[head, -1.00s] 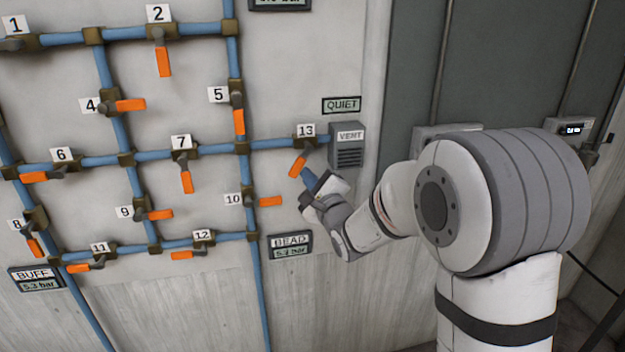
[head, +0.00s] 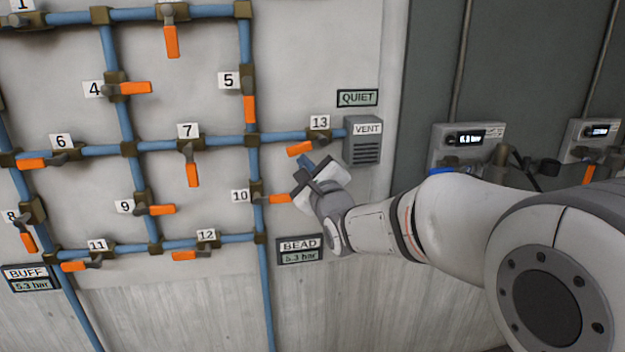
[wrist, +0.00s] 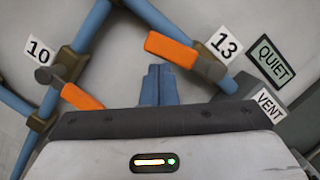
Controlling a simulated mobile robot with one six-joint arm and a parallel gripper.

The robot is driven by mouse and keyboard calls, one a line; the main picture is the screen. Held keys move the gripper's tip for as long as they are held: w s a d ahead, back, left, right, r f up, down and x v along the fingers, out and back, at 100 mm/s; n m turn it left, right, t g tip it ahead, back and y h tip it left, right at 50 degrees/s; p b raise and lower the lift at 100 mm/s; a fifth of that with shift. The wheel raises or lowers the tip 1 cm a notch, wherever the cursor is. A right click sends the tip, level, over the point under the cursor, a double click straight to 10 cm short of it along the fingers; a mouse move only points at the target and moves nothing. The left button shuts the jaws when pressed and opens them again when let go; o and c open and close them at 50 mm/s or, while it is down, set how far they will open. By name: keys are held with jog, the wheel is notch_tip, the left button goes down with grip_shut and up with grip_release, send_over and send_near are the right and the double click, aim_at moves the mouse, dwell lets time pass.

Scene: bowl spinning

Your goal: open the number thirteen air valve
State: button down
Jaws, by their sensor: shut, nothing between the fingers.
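The number thirteen valve has an orange handle (head: 300,148) under its "13" tag (head: 320,122), on the blue pipe left of the VENT box (head: 367,141). The handle points left and slightly down, at a small angle to the pipe. In the wrist view the handle (wrist: 172,49) is just above my blue fingertips (wrist: 158,72), left of the "13" tag (wrist: 224,43). My gripper (head: 306,161) is shut and empty, just below the handle. I cannot tell whether the fingers touch it.
The number ten valve's orange handle (head: 281,199) is close to my gripper on the lower left; it also shows in the wrist view (wrist: 82,97). The QUIET sign (head: 357,98) is above VENT. The BEAD gauge (head: 299,250) is below. Wall gauges (head: 467,138) are right.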

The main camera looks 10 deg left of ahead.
jog(key=shift+s+a+r+b, duration=0.3)
jog(key=shift+a+r+b, duration=0.3)
jog(key=shift+b, duration=0.1)
dwell(0.4)
jog(key=s+d+f+b, duration=0.4)
jog(key=s+f, duration=0.2)
jog(key=s, duration=0.3)
jog(key=s+d+f+n+g+h+p, duration=0.25)
jog(key=d+n+g+h+p, duration=0.45)
jog(key=d, duration=1)
jog(key=s+d+n+g+h+p, duration=0.2)
jog(key=s+d+n+p, duration=0.3)
jog(key=s, duration=0.3)
jog(key=s+d+n+g+h+p, duration=0.2)
jog(key=s+d+n+g+p, duration=0.3)
jog(key=s+d+n, duration=0.2)
jog(key=shift+s+f+n, duration=0.4)
jog(key=shift+s+n, duration=0.1)
jog(key=shift+s, duration=0.6)
